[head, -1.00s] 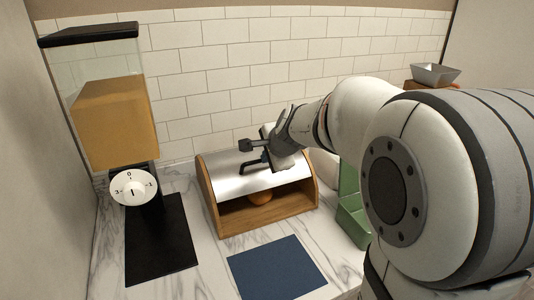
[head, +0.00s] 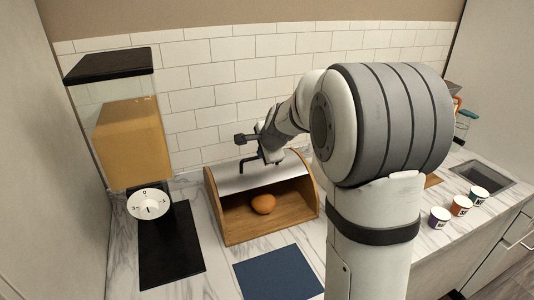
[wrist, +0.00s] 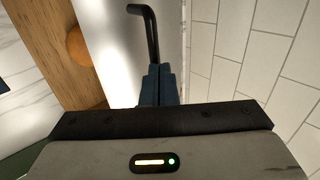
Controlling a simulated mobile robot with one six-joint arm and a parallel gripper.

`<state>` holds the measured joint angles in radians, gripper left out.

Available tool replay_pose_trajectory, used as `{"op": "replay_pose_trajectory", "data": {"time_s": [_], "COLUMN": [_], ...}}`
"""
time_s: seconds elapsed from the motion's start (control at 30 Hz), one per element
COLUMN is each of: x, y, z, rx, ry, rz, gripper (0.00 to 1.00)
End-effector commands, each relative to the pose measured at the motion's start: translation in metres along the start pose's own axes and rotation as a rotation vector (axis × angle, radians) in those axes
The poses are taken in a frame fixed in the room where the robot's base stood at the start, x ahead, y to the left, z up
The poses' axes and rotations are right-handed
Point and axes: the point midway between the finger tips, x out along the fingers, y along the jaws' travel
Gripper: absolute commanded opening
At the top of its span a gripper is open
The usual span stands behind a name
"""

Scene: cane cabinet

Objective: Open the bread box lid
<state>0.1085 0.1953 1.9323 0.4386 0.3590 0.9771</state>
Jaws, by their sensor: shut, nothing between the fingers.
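The wooden bread box (head: 262,228) stands on the marble counter, left of my arm in the head view. Its curved metal lid (head: 265,176) is rolled well up, and the front is wide open. A round orange-brown bun (head: 263,204) sits inside and also shows in the wrist view (wrist: 78,46). The lid's black bar handle (head: 247,164) sticks out near the top. My gripper (head: 262,153) is at the handle. In the wrist view its fingers (wrist: 159,84) are shut beside the black handle (wrist: 150,35), whose lower end they hide; I cannot tell whether they touch.
A tall dispenser (head: 130,140) with a dial stands left, over a black mat (head: 170,248). A blue mat (head: 278,273) lies before the box. The tiled wall (head: 215,100) is close behind. Several small cups (head: 461,206) and a sink (head: 482,175) are at right.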

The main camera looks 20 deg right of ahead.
Motion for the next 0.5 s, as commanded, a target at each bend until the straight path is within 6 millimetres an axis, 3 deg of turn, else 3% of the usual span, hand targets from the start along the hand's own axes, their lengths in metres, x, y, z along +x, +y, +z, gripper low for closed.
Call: {"op": "replay_pose_trajectory", "data": {"time_s": [0.2, 0.5], "x": [0.010, 0.017], "y": [-0.021, -0.029], "z": [-0.001, -0.002], "rx": [0.001, 0.003], "ry": [0.001, 0.002], "rz": [0.000, -0.001], "gripper": [0.00, 0.00]}}
